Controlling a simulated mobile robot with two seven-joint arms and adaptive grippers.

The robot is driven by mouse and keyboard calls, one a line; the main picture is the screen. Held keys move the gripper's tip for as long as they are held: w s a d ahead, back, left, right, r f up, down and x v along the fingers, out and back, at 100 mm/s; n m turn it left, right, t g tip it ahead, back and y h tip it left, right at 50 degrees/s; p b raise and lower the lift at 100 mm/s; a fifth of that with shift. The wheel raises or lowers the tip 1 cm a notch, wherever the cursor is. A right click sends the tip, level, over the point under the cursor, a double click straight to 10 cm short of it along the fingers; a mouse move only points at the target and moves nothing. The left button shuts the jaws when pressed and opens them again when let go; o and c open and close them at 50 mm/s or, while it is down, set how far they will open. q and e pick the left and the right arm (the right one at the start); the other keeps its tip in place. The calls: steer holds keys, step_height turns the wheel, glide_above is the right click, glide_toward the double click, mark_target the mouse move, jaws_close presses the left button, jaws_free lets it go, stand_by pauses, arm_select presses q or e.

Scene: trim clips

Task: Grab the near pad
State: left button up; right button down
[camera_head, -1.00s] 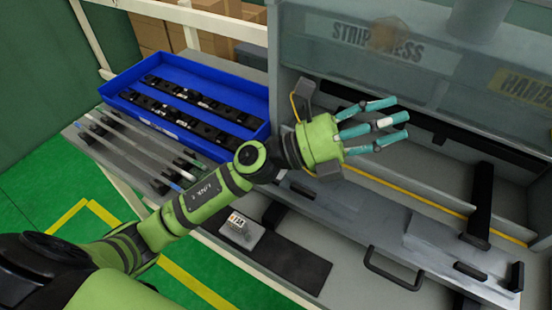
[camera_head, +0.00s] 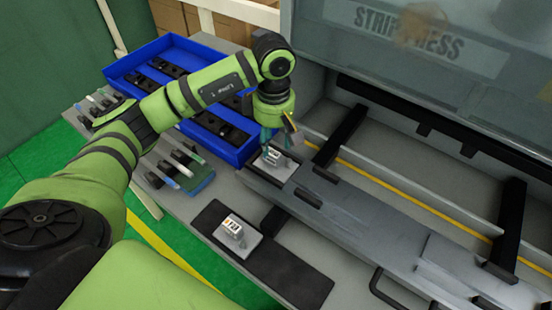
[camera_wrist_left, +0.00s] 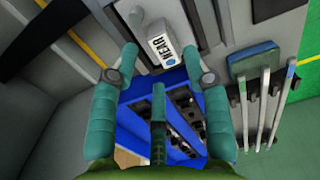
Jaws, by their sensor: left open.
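A white-topped pad (camera_head: 279,160) on a light grey plate sits at the left end of the grey press bed. In the left wrist view, its label (camera_wrist_left: 168,47) seems to read NEAR. My left gripper (camera_head: 270,150) points down over it, its teal fingers open. In the left wrist view, the gripper's (camera_wrist_left: 163,65) fingertips lie to either side of the pad, which looks not gripped; I cannot tell whether they touch it. A second pad (camera_head: 233,228), labelled FAR, stands on a black mat (camera_head: 285,275) nearer to me. My right gripper is out of view.
A blue tray (camera_head: 120,72) with black clips stands behind my left arm. Beside it is a rack with several thin rods (camera_head: 160,180) and a teal block (camera_head: 200,180). The press hood (camera_head: 400,60) overhangs the bed at the back, with black bars (camera_head: 342,135) below.

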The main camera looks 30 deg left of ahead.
mark_target(274, 151)
arm_select(q)
step_height(274, 151, down, 4)
steer(key=shift+f+p, duration=0.15)
steer(key=shift+p, duration=1.05)
steer(key=shift+f, duration=0.25)
jaws_close()
